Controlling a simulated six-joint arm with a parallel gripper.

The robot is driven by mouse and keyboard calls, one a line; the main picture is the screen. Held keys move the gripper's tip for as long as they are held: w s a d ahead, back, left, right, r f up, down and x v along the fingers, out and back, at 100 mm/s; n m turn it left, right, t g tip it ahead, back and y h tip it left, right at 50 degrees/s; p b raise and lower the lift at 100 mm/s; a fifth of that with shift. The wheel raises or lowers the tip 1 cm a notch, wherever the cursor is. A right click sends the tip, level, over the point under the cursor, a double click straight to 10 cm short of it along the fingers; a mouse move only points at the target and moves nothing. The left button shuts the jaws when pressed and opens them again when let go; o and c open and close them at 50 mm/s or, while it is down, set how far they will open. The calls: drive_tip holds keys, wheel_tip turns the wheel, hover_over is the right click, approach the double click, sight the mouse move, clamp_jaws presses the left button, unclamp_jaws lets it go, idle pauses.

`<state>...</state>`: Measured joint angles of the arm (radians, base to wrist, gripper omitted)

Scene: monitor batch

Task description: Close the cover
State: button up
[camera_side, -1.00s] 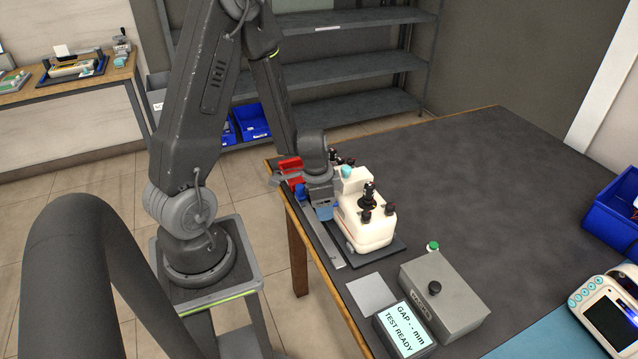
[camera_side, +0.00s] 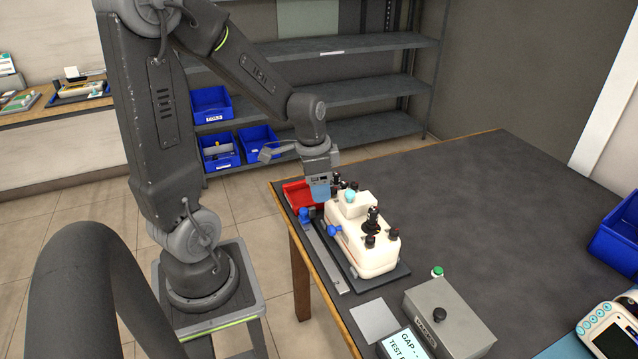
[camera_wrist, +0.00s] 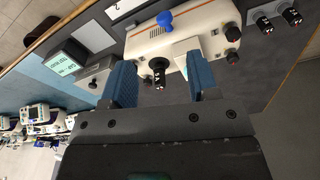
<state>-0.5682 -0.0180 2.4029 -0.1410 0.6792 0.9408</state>
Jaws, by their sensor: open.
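A cream monitor unit (camera_side: 362,240) with black knobs sits on a dark base plate (camera_side: 400,275) near the table's left edge; it also shows in the wrist view (camera_wrist: 205,20). A blue knob (camera_side: 335,231) sticks out from its left side, also in the wrist view (camera_wrist: 165,18). A light-blue round part (camera_side: 351,196) is on top. I cannot tell which part is the cover. My gripper (camera_wrist: 160,72) is open and empty, raised over the unit's far end in the side view. The unit shows beyond its blue fingers in the wrist view.
A red tray (camera_side: 298,195) lies beyond the unit, and a metal strip (camera_side: 325,258) runs along its left. In front are a grey button box (camera_side: 452,325), a flat grey plate (camera_side: 374,321) and a display (camera_side: 408,343). The table's right half is largely clear.

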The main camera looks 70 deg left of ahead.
drive_tip(key=shift+c, duration=0.7)
drive_tip(key=w+d+m+y, duration=0.1)
drive_tip(key=m, duration=0.3)
drive_tip(key=w+d+r+m+g+y, duration=0.1)
drive_tip(key=d+m, duration=0.1)
drive_tip(key=m, duration=0.3)
drive_tip(key=w+d+r+m+y, duration=0.1)
drive_tip(key=d+m, duration=0.1)
drive_tip(key=m, duration=0.2)
drive_tip(key=shift+r+m+g, duration=0.1)
drive_tip(key=shift+m+g, duration=0.2)
drive_tip(key=shift+g, duration=0.1)
drive_tip(key=c, duration=0.8)
drive_tip(key=shift+r+m, duration=0.1)
drive_tip(key=shift+m, duration=0.5)
clamp_jaws()
approach(331, 229)
drive_tip(key=x, duration=0.7)
drive_tip(key=shift+a+f, duration=0.1)
drive_tip(key=shift+f, duration=0.15)
